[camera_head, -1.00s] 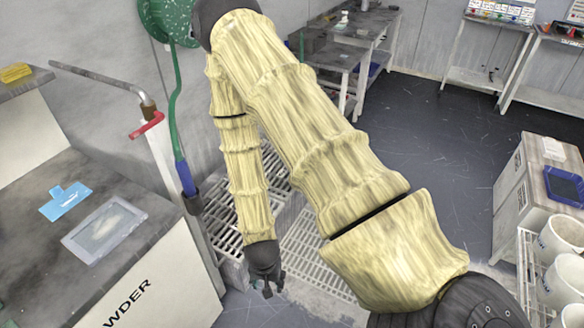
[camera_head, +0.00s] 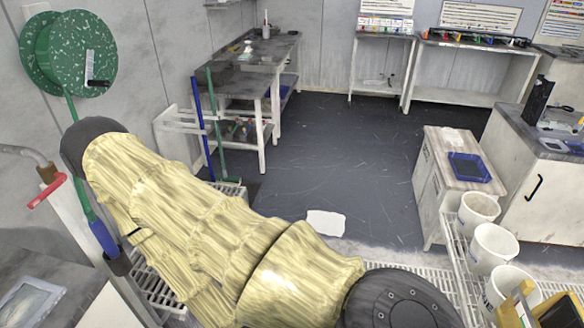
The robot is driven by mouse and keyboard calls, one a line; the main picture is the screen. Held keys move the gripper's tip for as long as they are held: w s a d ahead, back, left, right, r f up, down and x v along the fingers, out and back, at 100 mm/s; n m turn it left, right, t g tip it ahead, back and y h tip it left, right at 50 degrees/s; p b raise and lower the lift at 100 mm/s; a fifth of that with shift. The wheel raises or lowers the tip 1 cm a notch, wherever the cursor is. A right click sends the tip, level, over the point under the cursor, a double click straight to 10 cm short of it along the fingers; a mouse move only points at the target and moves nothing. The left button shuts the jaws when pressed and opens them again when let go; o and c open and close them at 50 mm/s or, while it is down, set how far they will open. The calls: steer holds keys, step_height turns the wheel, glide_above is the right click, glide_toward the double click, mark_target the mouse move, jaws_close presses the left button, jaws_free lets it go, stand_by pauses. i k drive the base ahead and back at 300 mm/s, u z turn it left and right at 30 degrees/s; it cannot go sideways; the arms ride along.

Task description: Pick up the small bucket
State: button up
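Three white buckets stand in a row on a white wire rack (camera_head: 462,262) at the right: a far one (camera_head: 476,221), a middle one (camera_head: 490,250) and a near one (camera_head: 498,290). They look alike in size, so I cannot tell which is the small bucket. A yellow object partly covers the near one. My pale yellow sleeved arm fills the lower left and lower middle, to the left of the rack. My gripper is not in view now.
A cabinet (camera_head: 432,192) with a blue tray (camera_head: 469,167) stands behind the buckets. Dark floor (camera_head: 345,150) is open in the middle, with a white patch (camera_head: 326,223) on it. A green hose reel (camera_head: 82,52) is at the left wall, and a workbench (camera_head: 250,85) stands behind.

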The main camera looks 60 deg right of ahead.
mark_target(504, 279)
steer(key=z, duration=3.3)
steer(key=k, duration=0.55)
steer(key=u, duration=0.95)
steer(key=i, duration=1.05)
steer(key=z, duration=0.75)
